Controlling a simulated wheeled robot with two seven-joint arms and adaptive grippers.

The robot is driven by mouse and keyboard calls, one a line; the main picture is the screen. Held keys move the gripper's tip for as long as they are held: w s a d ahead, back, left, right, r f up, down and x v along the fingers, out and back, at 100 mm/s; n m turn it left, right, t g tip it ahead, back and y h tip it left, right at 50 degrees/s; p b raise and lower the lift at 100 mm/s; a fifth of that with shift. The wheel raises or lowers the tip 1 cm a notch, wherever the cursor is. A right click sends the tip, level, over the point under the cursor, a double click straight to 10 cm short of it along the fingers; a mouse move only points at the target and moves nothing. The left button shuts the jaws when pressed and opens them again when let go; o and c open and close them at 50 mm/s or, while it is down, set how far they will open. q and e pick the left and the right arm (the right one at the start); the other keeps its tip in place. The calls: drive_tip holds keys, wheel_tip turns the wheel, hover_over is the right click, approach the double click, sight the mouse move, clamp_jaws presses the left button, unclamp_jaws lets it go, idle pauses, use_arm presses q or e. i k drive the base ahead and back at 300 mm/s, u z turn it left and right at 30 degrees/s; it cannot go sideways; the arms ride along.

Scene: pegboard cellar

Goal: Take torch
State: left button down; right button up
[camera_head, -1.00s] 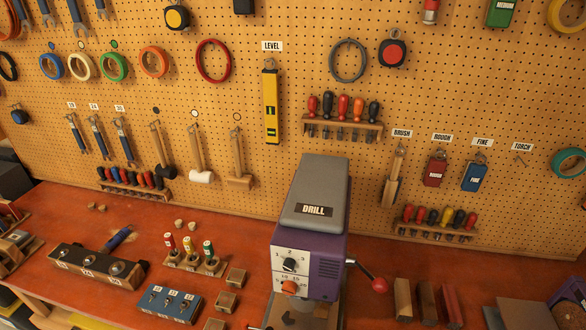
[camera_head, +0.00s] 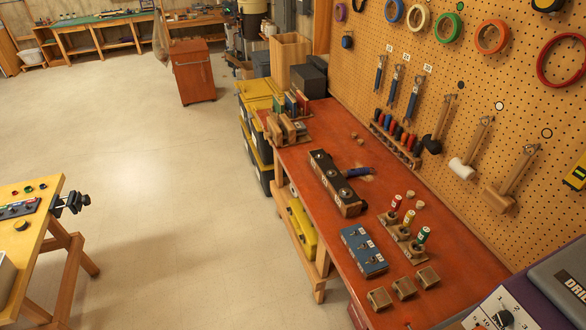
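A small dark blue cylindrical object (camera_head: 357,174) lies on the red-brown workbench (camera_head: 440,255), just behind a long black block with round sockets (camera_head: 336,183). It may be the torch, but it is too small to tell for certain. The pegboard hook labelled for the torch is outside the current view. Neither of my grippers is in view.
Tools hang on the pegboard (camera_head: 470,75). Yellow-lidded bins (camera_head: 262,92) and a red cabinet (camera_head: 194,72) stand beyond. Open floor (camera_head: 150,170) lies left, beside a yellow-topped table (camera_head: 25,222).

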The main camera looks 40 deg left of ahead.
sight(357, 171)
drive_tip(key=u, duration=0.65)
drive_tip(key=k, duration=0.5)
drive_tip(key=u, duration=0.65)
drive_tip(key=i, duration=0.7)
drive_tip(key=u, duration=0.5)
drive_tip(key=i, duration=1.2)
drive_tip(key=z, duration=0.2)
